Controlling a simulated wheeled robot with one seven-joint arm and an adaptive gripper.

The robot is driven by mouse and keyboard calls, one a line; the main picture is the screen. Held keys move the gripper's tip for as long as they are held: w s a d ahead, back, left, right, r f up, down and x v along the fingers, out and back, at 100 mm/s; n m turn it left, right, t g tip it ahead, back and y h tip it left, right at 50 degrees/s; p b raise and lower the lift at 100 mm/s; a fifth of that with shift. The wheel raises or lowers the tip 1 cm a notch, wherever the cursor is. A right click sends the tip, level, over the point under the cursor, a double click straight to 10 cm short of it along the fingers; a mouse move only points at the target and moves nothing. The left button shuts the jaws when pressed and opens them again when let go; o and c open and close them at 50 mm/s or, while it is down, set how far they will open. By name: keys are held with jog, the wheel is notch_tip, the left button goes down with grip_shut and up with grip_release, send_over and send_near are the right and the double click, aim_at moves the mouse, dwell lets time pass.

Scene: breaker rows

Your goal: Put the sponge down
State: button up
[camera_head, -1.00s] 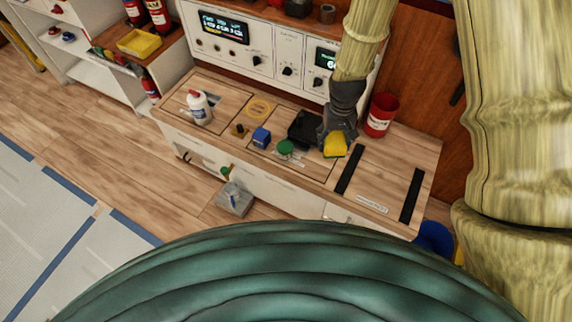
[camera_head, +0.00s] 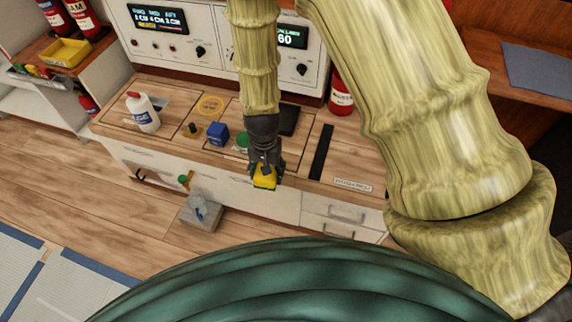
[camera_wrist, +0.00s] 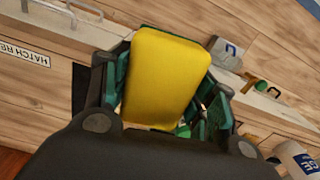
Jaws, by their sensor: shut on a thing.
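The yellow sponge (camera_head: 265,180) is held in my gripper (camera_head: 265,172), near the front edge of the wooden workbench (camera_head: 345,172). In the wrist view the sponge (camera_wrist: 165,78) sits between the dark green fingers of my gripper (camera_wrist: 162,95), its broad yellow face towards the camera. My gripper is shut on it. In the head view the sponge overlaps the bench's front edge; I cannot tell how high it is.
A blue block (camera_head: 218,134), a green round thing (camera_head: 242,141) and a white bottle (camera_head: 143,112) stand on the bench left of my gripper. A black strip (camera_head: 321,152) lies to the right. The bench's right end is mostly clear.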

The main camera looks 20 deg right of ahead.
jog(key=f, duration=0.1)
jog(key=f+b, duration=0.1)
jog(key=s+a+f+m+b, duration=0.1)
jog(key=shift+f, duration=0.2)
jog(key=b, duration=0.2)
send_over(285, 157)
jog(key=shift+f, duration=0.75)
jog(key=shift+f+b, duration=0.5)
jog(key=shift+f, duration=1.2)
jog(key=shift+f, duration=0.15)
jog(key=o, duration=1.1)
jog(key=shift+c, duration=0.2)
notch_tip(285, 157, up, 12)
jog(key=p, duration=0.2)
jog(key=shift+p, duration=0.3)
